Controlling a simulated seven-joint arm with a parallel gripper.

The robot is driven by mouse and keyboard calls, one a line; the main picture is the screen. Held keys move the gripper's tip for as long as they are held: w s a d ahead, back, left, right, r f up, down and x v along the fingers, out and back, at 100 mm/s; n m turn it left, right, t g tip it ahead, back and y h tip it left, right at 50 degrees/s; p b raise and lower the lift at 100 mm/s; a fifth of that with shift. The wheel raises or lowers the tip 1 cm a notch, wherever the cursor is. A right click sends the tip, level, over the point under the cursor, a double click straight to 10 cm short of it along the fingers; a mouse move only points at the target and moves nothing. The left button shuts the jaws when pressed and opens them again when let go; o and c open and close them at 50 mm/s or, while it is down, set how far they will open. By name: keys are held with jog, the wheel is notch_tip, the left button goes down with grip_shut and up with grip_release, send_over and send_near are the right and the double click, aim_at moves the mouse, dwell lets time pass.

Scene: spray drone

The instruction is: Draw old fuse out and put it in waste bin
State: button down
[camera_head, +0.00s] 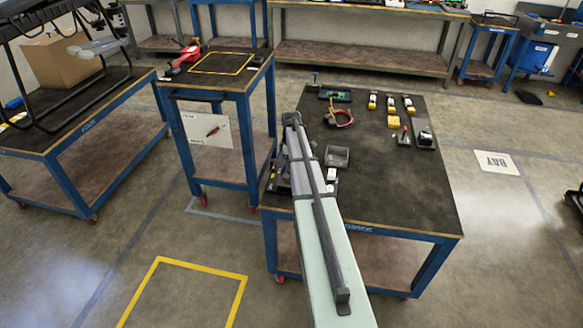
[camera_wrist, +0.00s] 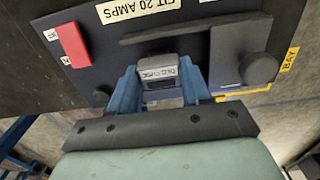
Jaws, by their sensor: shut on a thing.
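The old fuse (camera_wrist: 158,72), a small grey block with a white lettered label, is between the two blue fingers of my gripper (camera_wrist: 160,86) in the wrist view. My gripper is shut on it. The fuse is in front of a dark panel (camera_wrist: 205,55) with a "FIT 20 AMPS" label (camera_wrist: 140,8). I cannot tell whether it is still seated there. In the head view my arm hides the fuse and the fingers. A small dark open-topped box (camera_head: 337,156), possibly the waste bin, is on the table just right of my arm.
The panel has a red switch piece (camera_wrist: 72,45) and a round black knob (camera_wrist: 258,68). The table's front right (camera_head: 405,200) is clear.

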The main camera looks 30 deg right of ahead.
jog(key=shift+r, duration=0.2)
jog(key=shift+r, duration=2.75)
jog(key=s+d+r+m, duration=0.1)
jog(key=s+d, duration=0.1)
jog(key=d, duration=0.5)
jog(key=s+d+r+m, duration=0.1)
jog(key=s+d, duration=0.2)
jog(key=d, duration=0.5)
jog(key=n, duration=0.2)
send_near(338, 150)
jog(key=shift+s+a+r, duration=1.45)
jog(key=shift+s+a, duration=0.1)
jog(key=shift+a, duration=0.15)
jog(key=shift+f, duration=4.7)
jog(key=shift+f, duration=0.1)
